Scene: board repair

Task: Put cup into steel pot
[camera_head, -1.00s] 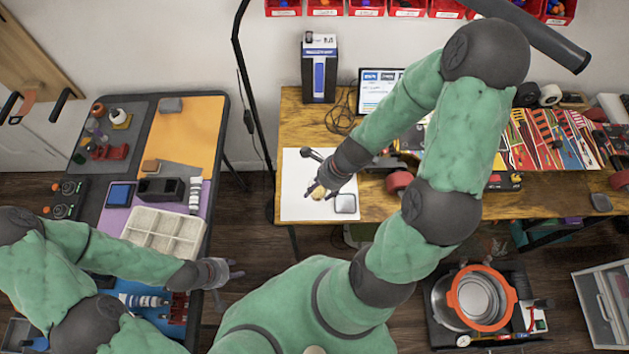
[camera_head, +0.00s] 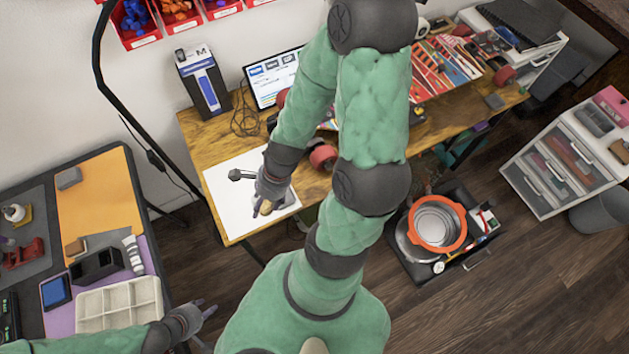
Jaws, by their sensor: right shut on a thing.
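My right gripper (camera_head: 262,207) is low over the white sheet on the wooden table, near its front edge. It is shut on a small tan thing, which looks like the cup (camera_head: 265,207); the fingers hide most of it. The steel pot (camera_head: 437,222) has a shiny inside and a broad orange rim. It stands on a dark tray on the floor, right of the table's front edge, well apart from the gripper. My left gripper (camera_head: 203,312) is open and empty beside the left table.
The dark tray (camera_head: 478,262) also holds small items at the pot's right. A white drawer unit (camera_head: 545,180) stands further right. The wooden table (camera_head: 205,160) carries a box, a screen and tools. Bare floor (camera_head: 540,285) lies in front of the drawers.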

